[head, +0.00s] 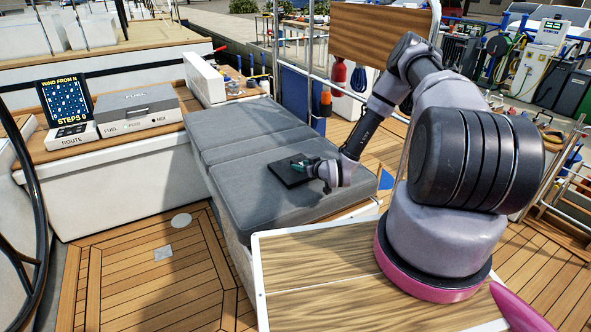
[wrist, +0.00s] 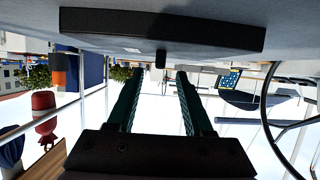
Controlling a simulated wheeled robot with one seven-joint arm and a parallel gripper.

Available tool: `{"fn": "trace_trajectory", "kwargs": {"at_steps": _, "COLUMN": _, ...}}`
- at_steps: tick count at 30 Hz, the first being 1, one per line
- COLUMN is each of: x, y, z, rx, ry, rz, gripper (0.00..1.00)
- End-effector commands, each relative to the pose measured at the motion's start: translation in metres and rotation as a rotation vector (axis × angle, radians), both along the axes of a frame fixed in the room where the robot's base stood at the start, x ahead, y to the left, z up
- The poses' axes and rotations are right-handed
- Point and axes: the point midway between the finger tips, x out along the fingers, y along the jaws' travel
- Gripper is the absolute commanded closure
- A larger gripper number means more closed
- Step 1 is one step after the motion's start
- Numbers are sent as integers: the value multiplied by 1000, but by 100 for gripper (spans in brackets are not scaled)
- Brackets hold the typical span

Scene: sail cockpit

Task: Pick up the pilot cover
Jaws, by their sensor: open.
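The pilot cover appears to be the flat black slab (head: 284,173) lying on the grey cushion. In the wrist view the black slab (wrist: 110,30) spans the top of the upside-down picture, with a small dark knob (wrist: 161,58) sticking out from it. My gripper (head: 303,167) is low over the slab's right part in the head view. In the wrist view its two teal fingers (wrist: 160,72) are apart with nothing between them. The knob lines up with the gap, just past the fingertips. Whether a finger touches the slab cannot be told.
The grey cushion (head: 246,125) is otherwise bare. A fuel box (head: 137,108) and a route panel (head: 70,135) stand on the left bench. A metal rail (head: 309,75) rises behind the cushion. A steering wheel (head: 35,215) is at the far left.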

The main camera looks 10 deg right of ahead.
Motion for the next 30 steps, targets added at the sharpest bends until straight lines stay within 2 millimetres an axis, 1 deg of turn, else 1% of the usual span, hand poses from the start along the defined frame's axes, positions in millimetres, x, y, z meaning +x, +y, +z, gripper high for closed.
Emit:
{"fn": "trace_trajectory", "kwargs": {"at_steps": 1, "x": 8, "y": 3, "z": -3, "rx": -1, "ry": -3, "rz": 1, "gripper": 49}}
{"fn": "trace_trajectory", "kwargs": {"at_steps": 3, "x": 17, "y": 7, "z": -7, "rx": -1, "ry": -2, "rz": 2, "gripper": 49}}
{"fn": "trace_trajectory", "kwargs": {"at_steps": 6, "x": 27, "y": 10, "z": -12, "rx": 0, "ry": -2, "rz": 0, "gripper": 49}}
{"fn": "trace_trajectory", "kwargs": {"at_steps": 9, "x": 31, "y": 11, "z": -14, "rx": 0, "ry": -1, "rz": 0, "gripper": 49}}
{"fn": "trace_trajectory", "kwargs": {"at_steps": 15, "x": 32, "y": 11, "z": -14, "rx": 0, "ry": -1, "rz": 0, "gripper": 49}}
{"fn": "trace_trajectory", "kwargs": {"at_steps": 17, "x": 32, "y": 11, "z": -14, "rx": 0, "ry": -1, "rz": 0, "gripper": 72}}
{"fn": "trace_trajectory", "kwargs": {"at_steps": 18, "x": 32, "y": 11, "z": -14, "rx": 0, "ry": -1, "rz": 0, "gripper": 87}}
{"fn": "trace_trajectory", "kwargs": {"at_steps": 19, "x": 32, "y": 11, "z": -14, "rx": 0, "ry": -1, "rz": 0, "gripper": 98}}
{"fn": "trace_trajectory", "kwargs": {"at_steps": 20, "x": 32, "y": 11, "z": -13, "rx": 0, "ry": -1, "rz": 0, "gripper": 100}}
{"fn": "trace_trajectory", "kwargs": {"at_steps": 30, "x": 32, "y": 11, "z": -12, "rx": 0, "ry": -2, "rz": 0, "gripper": 100}}
